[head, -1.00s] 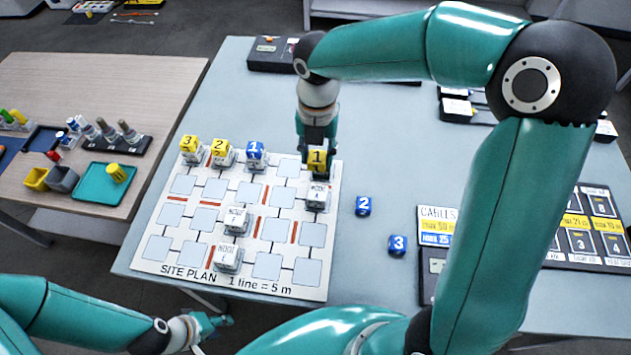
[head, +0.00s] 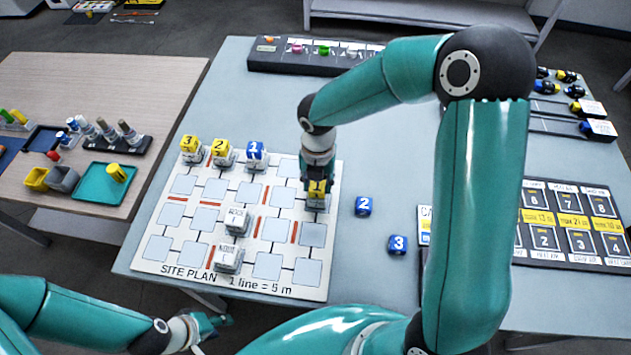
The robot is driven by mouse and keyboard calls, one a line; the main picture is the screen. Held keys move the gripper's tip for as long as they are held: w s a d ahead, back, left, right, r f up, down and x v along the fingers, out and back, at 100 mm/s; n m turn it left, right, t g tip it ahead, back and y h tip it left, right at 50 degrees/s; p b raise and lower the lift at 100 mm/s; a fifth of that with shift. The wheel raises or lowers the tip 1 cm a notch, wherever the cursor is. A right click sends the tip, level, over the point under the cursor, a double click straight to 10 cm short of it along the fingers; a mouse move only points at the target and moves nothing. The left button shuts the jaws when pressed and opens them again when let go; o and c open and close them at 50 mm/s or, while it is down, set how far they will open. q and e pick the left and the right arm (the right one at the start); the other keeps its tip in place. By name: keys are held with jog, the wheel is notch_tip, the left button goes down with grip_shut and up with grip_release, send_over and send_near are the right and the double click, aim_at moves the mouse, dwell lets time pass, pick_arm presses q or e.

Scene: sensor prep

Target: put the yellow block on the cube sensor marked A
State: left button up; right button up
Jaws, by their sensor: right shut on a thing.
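My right gripper (head: 317,182) is shut on the yellow block marked 1 (head: 317,187). It points down over the right column of the site plan. The block is directly above a white cube sensor (head: 316,203) and looks to be touching its top. The gripper and block hide much of that sensor, and I cannot read its letter. My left gripper (head: 208,324) is low in the picture, off the front edge of the table and away from the blocks. It is too small to tell whether it is open.
The site plan (head: 150,266) holds yellow blocks 3 (head: 189,143) and 2 (head: 220,147) and blue block 1 (head: 255,148) on cubes. Blue blocks 2 (head: 363,206) and 3 (head: 397,244) lie right of the board.

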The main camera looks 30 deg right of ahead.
aim_at(317, 185)
jog(key=o, duration=1)
jog(key=shift+f, duration=0.1)
notch_tip(317, 185, up, 12)
jog(key=shift+r, duration=0.15)
dwell(0.3)
